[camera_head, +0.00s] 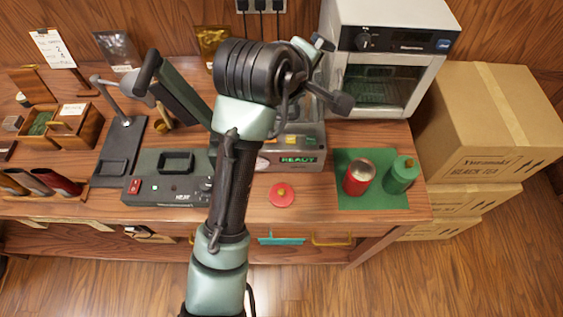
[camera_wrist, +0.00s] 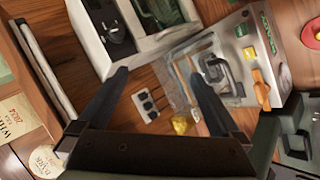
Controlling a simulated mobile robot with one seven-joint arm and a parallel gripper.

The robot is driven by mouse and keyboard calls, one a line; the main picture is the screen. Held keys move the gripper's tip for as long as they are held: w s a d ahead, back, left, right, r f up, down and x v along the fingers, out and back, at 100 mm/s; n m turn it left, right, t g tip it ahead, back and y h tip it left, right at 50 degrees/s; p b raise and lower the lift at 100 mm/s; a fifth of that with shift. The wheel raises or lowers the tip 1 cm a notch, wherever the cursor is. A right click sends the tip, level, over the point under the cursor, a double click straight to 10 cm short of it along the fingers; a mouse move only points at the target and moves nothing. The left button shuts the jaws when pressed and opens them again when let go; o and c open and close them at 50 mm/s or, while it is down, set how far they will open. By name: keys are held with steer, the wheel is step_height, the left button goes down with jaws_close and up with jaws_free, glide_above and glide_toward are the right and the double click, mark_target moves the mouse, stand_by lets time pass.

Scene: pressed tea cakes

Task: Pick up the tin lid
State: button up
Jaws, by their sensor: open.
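The tin lid is a small red disc with a yellowish knob (camera_head: 281,194), lying flat on the bare wooden table near its front edge. Part of a red disc that looks like this lid (camera_wrist: 311,40) shows at the right edge of the wrist view. My gripper (camera_wrist: 158,76) is open with nothing between its fingers, seen high above the table's back area and well away from the lid. In the head view my arm rises across the middle and its fingers cannot be made out clearly. A red tin (camera_head: 359,178) stands open on a green mat (camera_head: 352,203), right of the lid.
A green tin with its lid (camera_head: 402,175) stands beside the red tin. A machine reading READY (camera_head: 298,160) is just behind the lid, and a scale-like box (camera_head: 165,190) to the left. A white oven (camera_head: 385,60) stands behind; cartons (camera_head: 490,120) are at right.

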steer(key=s+a+f+n+g, duration=0.3)
steer(key=a+f+n, duration=0.15)
steer(key=f, duration=0.35)
steer(key=n+g, duration=0.5)
steer(key=n, duration=0.2)
glide_above(282, 191)
steer(key=a, duration=0.1)
steer(key=f, duration=1.5)
steer(key=shift+s+a, duration=0.15)
steer(key=shift+s, duration=0.25)
steer(key=shift+w+a+p+x, duration=0.1)
steer(key=shift+a+p+x, duration=0.05)
steer(key=shift+x, duration=0.8)
steer(key=shift+w+a+p+x, duration=0.1)
steer(key=shift+a+x, duration=0.05)
steer(key=shift+x, duration=0.8)
steer(key=shift+a+p+x, duration=0.15)
steer(key=shift+x, duration=0.8)
steer(key=shift+f, duration=0.2)
steer(key=c, duration=1.2)
steer(key=shift+r, duration=0.1)
steer(key=shift+c, duration=0.2)
